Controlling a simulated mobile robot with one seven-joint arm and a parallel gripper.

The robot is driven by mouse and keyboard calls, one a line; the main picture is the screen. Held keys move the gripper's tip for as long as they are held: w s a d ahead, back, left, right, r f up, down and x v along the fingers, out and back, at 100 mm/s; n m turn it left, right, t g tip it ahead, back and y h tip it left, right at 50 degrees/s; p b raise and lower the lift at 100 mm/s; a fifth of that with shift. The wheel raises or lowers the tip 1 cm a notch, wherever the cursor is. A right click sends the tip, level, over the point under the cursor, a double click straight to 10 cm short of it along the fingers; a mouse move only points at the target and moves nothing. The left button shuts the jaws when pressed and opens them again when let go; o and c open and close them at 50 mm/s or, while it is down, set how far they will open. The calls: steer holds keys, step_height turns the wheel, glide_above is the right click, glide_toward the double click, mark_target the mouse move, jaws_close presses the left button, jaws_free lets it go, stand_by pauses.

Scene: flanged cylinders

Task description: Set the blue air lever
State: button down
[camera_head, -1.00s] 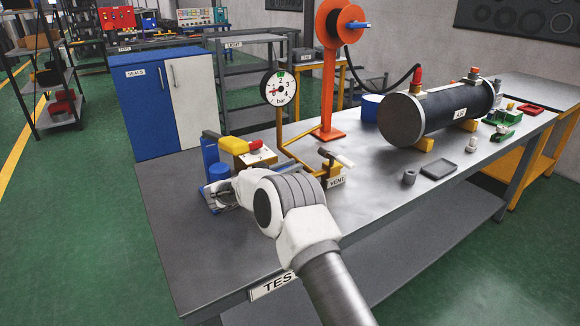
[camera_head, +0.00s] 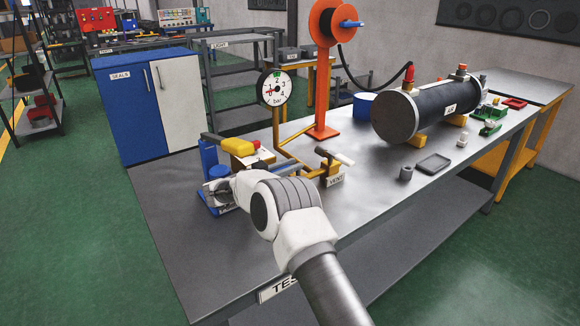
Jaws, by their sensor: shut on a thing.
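The blue air fixture (camera_head: 208,155) stands at the left end of the test bench, with a blue round end (camera_head: 219,171) beside my gripper (camera_head: 222,190). My gripper is low over the bench, shut on what appears to be the blue air lever; my wrist hides much of the contact. A yellow-handled clamp (camera_head: 237,147) sits just behind, over a block with a red part (camera_head: 257,144). The round bar gauge (camera_head: 274,88) stands behind on a yellow pipe, its red needle on the left of the dial.
The vent valve (camera_head: 331,166) with a pale handle is close to the right of my wrist. The bench's front middle is clear.

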steer(key=shift+f, duration=0.2)
steer(key=c, duration=0.6)
jaws_free()
steer(key=shift+r, duration=0.1)
steer(key=shift+c, duration=0.2)
steer(key=v, duration=1.7)
steer(key=shift+a+p, duration=0.2)
steer(key=shift+p, duration=0.2)
steer(key=shift+s, duration=0.1)
